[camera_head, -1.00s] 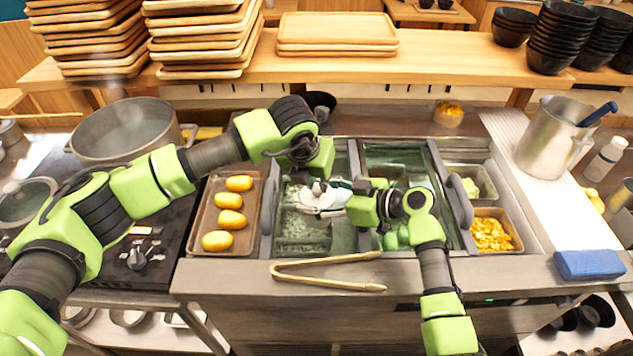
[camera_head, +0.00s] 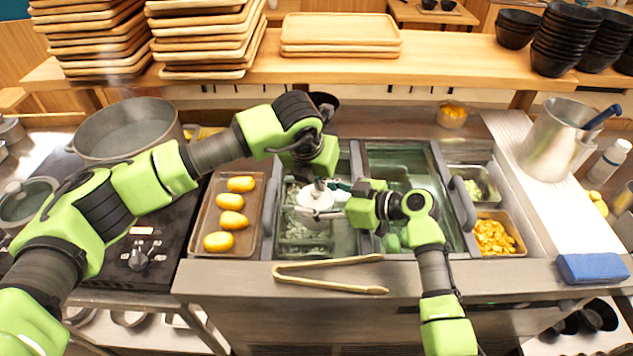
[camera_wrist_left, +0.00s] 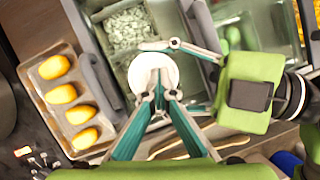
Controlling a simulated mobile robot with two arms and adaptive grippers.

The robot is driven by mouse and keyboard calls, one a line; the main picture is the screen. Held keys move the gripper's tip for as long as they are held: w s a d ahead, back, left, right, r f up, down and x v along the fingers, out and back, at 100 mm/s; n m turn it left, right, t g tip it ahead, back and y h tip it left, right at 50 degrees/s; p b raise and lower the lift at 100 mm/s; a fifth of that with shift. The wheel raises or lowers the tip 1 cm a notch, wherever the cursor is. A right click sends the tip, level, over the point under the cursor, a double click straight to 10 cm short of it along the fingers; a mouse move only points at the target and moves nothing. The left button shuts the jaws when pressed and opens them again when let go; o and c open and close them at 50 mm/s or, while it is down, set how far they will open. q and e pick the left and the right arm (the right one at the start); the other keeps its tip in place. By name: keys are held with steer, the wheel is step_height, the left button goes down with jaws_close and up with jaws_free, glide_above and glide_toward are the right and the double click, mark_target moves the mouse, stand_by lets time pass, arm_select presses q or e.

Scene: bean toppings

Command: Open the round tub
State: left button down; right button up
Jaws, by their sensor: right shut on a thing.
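The round white tub (camera_head: 317,203) is above the left side of the sunken counter bins. It also shows in the left wrist view (camera_wrist_left: 150,72), seen from above. My right gripper (camera_head: 338,203) comes in from the right and is shut on the tub's side. Its fingers in the left wrist view (camera_wrist_left: 165,78) reach around the tub. My left gripper (camera_head: 321,184) is directly over the tub's top. Its fingertips in the left wrist view (camera_wrist_left: 160,88) are close together over the top. I cannot tell whether they grip the lid or a knob.
A tray of yellow oval pieces (camera_head: 208,243) lies left of the bins. Wooden tongs (camera_head: 330,287) lie on the front edge. A large pot (camera_head: 130,135) stands at left. A metal container (camera_head: 550,145) and a blue sponge (camera_head: 592,267) are at right.

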arm_select(q)
steer(key=shift+w+a+r+y, duration=0.15)
steer(key=shift+a+r+y, duration=0.05)
steer(key=shift+a+y, duration=0.1)
arm_select(e)
steer(key=shift+w+d, duration=0.1)
steer(key=shift+d, duration=0.15)
arm_select(q)
steer(key=c, duration=2.4)
jaws_free()
steer(key=shift+d, duration=0.1)
arm_select(e)
steer(key=shift+d, duration=0.1)
arm_select(q)
steer(key=shift+o, duration=0.2)
steer(key=v, duration=1.2)
steer(key=shift+f, duration=0.1)
arm_select(e)
steer(key=o, duration=1.7)
steer(key=shift+c, duration=0.2)
